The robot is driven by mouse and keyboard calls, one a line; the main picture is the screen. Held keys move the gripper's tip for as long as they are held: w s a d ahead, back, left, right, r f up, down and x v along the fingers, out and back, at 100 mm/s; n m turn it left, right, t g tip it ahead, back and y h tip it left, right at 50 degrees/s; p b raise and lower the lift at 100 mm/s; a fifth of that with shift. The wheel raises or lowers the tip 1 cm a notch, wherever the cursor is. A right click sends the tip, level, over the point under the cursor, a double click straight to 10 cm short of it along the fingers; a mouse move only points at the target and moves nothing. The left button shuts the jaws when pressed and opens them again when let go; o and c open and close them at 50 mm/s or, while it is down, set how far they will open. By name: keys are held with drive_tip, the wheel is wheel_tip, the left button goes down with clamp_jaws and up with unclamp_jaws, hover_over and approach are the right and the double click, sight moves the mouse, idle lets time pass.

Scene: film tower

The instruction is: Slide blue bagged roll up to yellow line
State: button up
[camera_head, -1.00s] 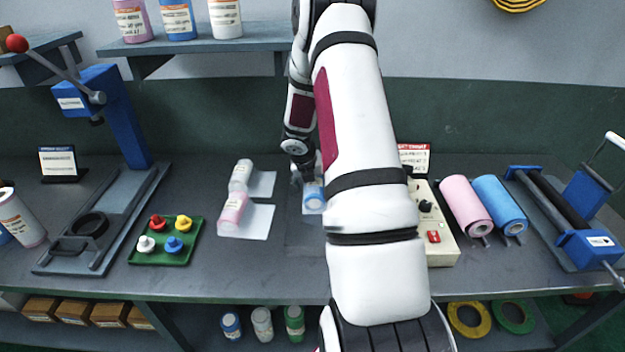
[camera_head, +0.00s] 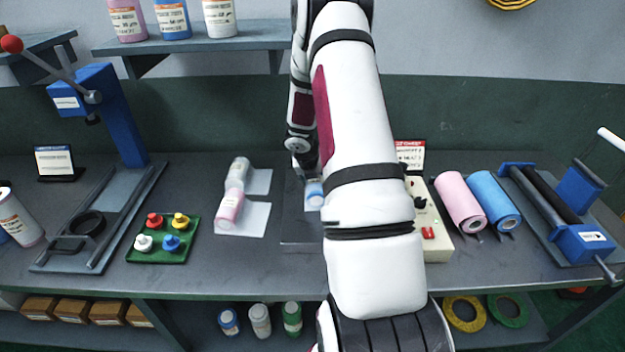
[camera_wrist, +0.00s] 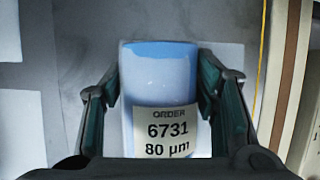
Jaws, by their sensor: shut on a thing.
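The blue bagged roll (camera_wrist: 159,75) lies between the fingers of my gripper (camera_wrist: 160,88) in the wrist view, with a label reading ORDER 6731, 80 µm. My fingers are shut on its two sides. In the head view only part of the blue roll (camera_head: 314,196) shows beside my arm, on a grey plate (camera_head: 302,235); my arm hides the rest. The thin yellow line (camera_wrist: 263,55) runs along the right side in the wrist view, apart from the roll. The line is hidden in the head view.
A pale control box (camera_head: 432,225) stands right of my arm, with a pink roll (camera_head: 460,203) and another blue roll (camera_head: 495,202) beyond. Left lie a bagged pink roll (camera_head: 230,208), a white one (camera_head: 237,173) and a green tray (camera_head: 137,247).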

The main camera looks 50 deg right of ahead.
drive_tip(key=shift+s+d+p, duration=0.8)
drive_tip(key=shift+s+d, duration=0.9)
drive_tip(key=shift+s, duration=0.3)
drive_tip(key=shift+s+d+p, duration=0.8)
drive_tip(key=shift+s+d, duration=0.9)
drive_tip(key=shift+s, duration=0.3)
drive_tip(key=shift+w+d, duration=0.2)
drive_tip(key=o, duration=1.5)
drive_tip(key=v, duration=1.2)
